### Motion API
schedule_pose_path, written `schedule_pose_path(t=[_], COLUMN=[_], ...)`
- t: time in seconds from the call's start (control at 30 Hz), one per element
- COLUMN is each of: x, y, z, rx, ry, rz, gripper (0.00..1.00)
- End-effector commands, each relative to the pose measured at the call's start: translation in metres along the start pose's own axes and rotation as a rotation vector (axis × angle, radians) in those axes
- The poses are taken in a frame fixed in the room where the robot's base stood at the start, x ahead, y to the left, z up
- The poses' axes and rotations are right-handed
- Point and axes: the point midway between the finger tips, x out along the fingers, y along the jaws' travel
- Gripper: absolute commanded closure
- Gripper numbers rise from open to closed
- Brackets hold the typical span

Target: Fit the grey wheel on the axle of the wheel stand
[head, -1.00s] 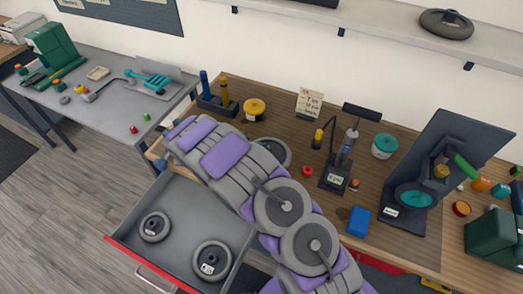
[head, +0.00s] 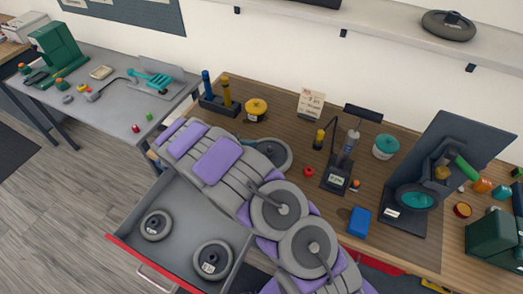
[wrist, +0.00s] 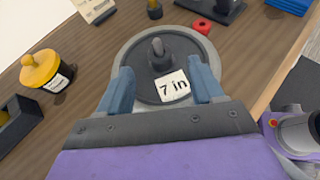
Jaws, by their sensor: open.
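A grey wheel (wrist: 129,57) with a dark centre, an upright hub pin and a "7 in" label lies flat on the wooden bench. In the head view the wheel (head: 286,154) is partly hidden behind my arm. My gripper (wrist: 165,84) is open, with one blue finger on each side of the wheel's hub, over its near part. Whether the fingers touch it I cannot tell. What looks like the wheel stand (head: 450,140) is at the bench's right, dark with a tall back panel, a green bar and a teal disc. I cannot make out a bare axle.
An open drawer (head: 185,215) holds two more wheels (head: 156,225) (head: 212,259). Another wheel (head: 448,25) is on the wall shelf. A yellow-lidded jar (wrist: 46,72), a red ring (wrist: 201,26) and a small stand (head: 337,177) are around the wheel. A blue block (head: 359,222) is nearer the stand.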

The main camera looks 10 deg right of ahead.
Motion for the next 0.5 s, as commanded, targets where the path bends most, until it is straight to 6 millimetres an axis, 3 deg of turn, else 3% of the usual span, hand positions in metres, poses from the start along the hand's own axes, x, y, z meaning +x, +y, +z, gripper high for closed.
schedule_pose_path(t=[0.2,0.5], x=[-0.052,-0.109], y=[0.002,0.002], z=[0.000,-0.001], rx=[0.001,0.001], ry=[0.004,0.003], rz=[0.004,0.003], gripper=[0.34,0.34])
